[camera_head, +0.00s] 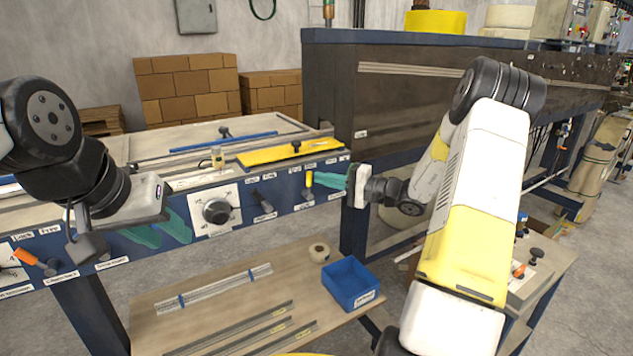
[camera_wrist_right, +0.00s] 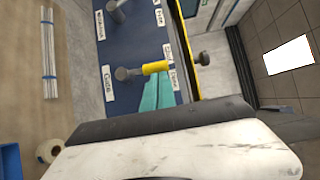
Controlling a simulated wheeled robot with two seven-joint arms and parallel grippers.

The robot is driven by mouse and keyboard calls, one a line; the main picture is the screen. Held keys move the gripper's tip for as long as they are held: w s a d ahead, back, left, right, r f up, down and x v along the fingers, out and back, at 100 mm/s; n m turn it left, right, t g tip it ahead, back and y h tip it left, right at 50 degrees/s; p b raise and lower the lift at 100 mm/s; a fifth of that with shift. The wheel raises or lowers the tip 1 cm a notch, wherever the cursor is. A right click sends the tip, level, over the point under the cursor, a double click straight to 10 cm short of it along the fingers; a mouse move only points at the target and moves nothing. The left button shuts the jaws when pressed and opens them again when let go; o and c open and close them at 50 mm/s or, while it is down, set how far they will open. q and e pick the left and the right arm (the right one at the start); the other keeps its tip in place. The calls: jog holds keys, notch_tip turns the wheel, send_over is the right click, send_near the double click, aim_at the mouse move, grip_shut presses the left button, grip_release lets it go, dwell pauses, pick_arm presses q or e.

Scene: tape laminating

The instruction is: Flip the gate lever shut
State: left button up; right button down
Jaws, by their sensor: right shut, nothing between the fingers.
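The gate lever with a yellow grip (camera_head: 308,180) is on the blue front panel, its grip pointing up from its pivot; it also shows in the right wrist view (camera_wrist_right: 154,67). My right gripper (camera_head: 328,181) is shut and empty. Its teal fingers (camera_wrist_right: 158,93) are just right of the yellow grip in the head view, very close to it; I cannot tell whether they touch. My left gripper (camera_head: 160,231) has its teal fingers apart and empty, in front of the panel at the left.
A black dial (camera_head: 217,211) and a dark lever (camera_head: 263,201) are left of the gate lever. An orange-handled lever (camera_head: 35,261) is at far left. Below, a shelf (camera_head: 225,270) holds a blue bin (camera_head: 350,283), a tape roll (camera_head: 319,252) and metal strips. A yellow plate (camera_head: 290,152) lies on the tabletop.

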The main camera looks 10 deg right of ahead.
jog(key=shift+s+a+r+n+g+h, duration=0.15)
jog(key=shift+s+a+n+h, duration=0.05)
jog(key=shift+a+n+h, duration=0.5)
jog(key=shift+s+a+r+n+g+h, duration=0.25)
jog(key=shift+a+n+h, duration=0.25)
jog(key=shift+n, duration=0.35)
jog(key=shift+s+a+r+n+g+h, duration=0.1)
jog(key=shift+s+a+n+h, duration=0.1)
jog(key=shift+a+n+h, duration=0.5)
jog(key=shift+d, duration=0.1)
jog(key=w+d+r+v, duration=0.1)
jog(key=w+v, duration=0.1)
jog(key=v, duration=1.1)
jog(key=shift+w+d, duration=0.25)
jog(key=shift+d, duration=0.1)
jog(key=shift+f, duration=0.1)
